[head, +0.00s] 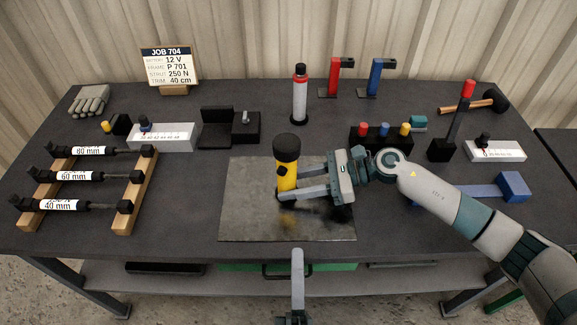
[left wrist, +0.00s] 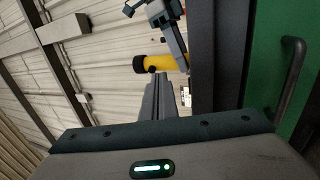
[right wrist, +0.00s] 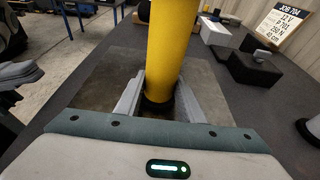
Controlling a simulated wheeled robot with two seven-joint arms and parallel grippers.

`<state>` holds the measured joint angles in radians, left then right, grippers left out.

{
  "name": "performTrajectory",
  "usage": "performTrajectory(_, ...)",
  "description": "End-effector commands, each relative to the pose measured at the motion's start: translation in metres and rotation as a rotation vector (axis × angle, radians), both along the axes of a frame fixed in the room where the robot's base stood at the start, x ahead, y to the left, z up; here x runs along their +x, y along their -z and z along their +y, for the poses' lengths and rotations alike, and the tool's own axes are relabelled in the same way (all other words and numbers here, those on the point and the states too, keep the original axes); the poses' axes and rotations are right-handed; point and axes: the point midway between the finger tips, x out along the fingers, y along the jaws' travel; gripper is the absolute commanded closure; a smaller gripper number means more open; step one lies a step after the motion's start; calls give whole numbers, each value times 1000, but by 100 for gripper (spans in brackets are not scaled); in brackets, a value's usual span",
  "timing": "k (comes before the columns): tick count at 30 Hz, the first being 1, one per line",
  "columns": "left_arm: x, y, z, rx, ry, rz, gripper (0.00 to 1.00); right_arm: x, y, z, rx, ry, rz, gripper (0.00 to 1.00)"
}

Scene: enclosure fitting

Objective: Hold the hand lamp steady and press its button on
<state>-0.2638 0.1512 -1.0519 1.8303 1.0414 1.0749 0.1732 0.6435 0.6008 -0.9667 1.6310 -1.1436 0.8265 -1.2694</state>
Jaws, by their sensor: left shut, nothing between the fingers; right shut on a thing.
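The hand lamp (head: 287,178) is yellow with a black head and stands upright on the metal plate in the middle of the table. A small dark bump on its side facing me in the head view may be its button. My right gripper (head: 282,194) is shut on the lamp's lower body from the right; the yellow body between the fingers also shows in the right wrist view (right wrist: 166,50). My left gripper (head: 297,255) is shut and empty at the table's front edge, below and apart from the lamp. The lamp also shows in the left wrist view (left wrist: 160,63).
The metal plate (head: 240,215) is otherwise clear. A rack of struts (head: 125,215) stands at left. A spray can (head: 299,95), a block with coloured knobs (head: 370,143) and a blue-ended bar (head: 513,186) stand behind and right. A green drawer (head: 240,267) is below the table.

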Motion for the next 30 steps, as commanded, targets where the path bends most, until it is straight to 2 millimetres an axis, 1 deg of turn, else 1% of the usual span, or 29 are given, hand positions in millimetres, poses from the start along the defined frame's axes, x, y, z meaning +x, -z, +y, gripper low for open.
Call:
performTrajectory(1,9,-18,9,-88,-40,-3,100,0,0,0,0,0,0,77)
performTrajectory(3,19,-37,23,-199,-87,-3,100,0,0,0,0,0,0,78)
performTrajectory(6,30,-58,42,-340,-144,-5,100,0,0,0,0,0,0,78)
performTrajectory(10,38,-76,61,-477,-194,-7,100,0,0,0,0,0,0,78)
performTrajectory(12,40,-81,67,-522,-212,-9,100,0,0,0,0,0,0,78)
performTrajectory(16,41,-85,72,-561,-225,-9,100,0,0,0,0,0,0,78)
performTrajectory(30,44,-85,71,-560,-224,-9,100,0,0,0,0,0,0,78)
